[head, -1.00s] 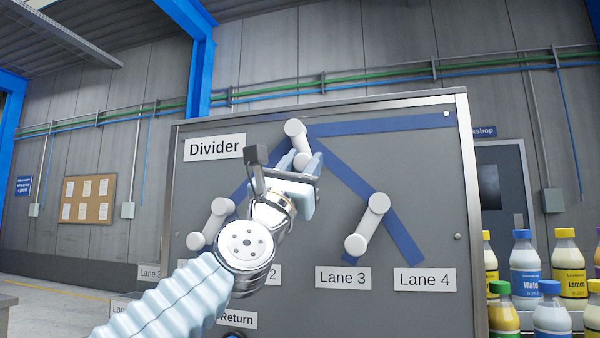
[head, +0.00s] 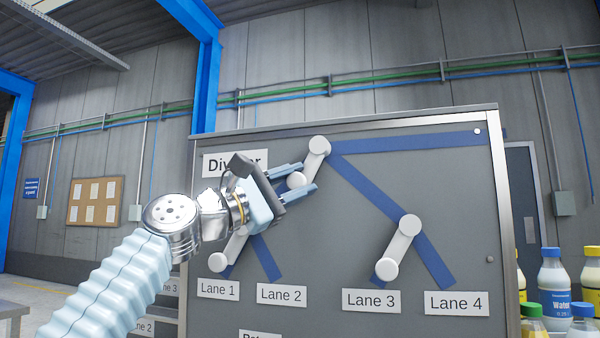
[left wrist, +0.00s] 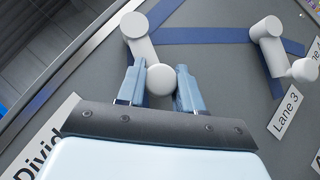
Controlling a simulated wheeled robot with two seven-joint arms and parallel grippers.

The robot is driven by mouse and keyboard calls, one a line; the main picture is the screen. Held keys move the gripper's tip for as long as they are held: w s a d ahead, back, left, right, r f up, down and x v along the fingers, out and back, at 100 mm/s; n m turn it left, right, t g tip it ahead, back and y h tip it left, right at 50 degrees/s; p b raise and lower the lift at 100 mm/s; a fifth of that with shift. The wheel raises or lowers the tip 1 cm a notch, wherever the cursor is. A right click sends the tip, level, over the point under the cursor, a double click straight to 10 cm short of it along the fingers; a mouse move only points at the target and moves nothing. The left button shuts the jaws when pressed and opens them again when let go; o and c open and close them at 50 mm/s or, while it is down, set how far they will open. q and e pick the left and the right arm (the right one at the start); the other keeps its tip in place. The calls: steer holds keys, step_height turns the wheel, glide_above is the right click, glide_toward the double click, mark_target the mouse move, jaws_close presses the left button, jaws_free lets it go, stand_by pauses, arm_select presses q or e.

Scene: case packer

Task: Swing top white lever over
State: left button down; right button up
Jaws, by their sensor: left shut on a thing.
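The top white lever (head: 317,148) is on the grey Divider panel (head: 350,215), with its upper end where the blue stripes meet. It slants down to the left, and its round lower end (head: 297,181) sits between the fingers of my left gripper (head: 301,178). The left gripper is shut on that end. In the left wrist view the lever (left wrist: 143,45) reaches down to its round end (left wrist: 160,79), which is between the two blue-grey fingertips (left wrist: 158,80). My right gripper is not in view.
A lower left white lever (head: 218,262) is partly behind my left arm. A lower right white lever (head: 398,250) stands over the Lane 3 and Lane 4 labels. Several bottles (head: 553,275) stand right of the panel. Air in front of the panel's right half is clear.

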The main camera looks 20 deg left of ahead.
arm_select(q)
steer(key=shift+a+r+m+g, duration=0.2)
steer(key=shift+m+g, duration=0.1)
steer(key=shift+p, duration=0.3)
steer(key=c, duration=0.7)
jaws_free()
steer(key=shift+c, duration=0.2)
steer(key=shift+f, duration=0.1)
steer(key=b+v, duration=0.7)
steer(key=v, duration=0.6)
steer(key=shift+s+a+f+b, duration=0.15)
steer(key=shift+s+a+b, duration=0.05)
steer(key=shift+s+b, duration=0.1)
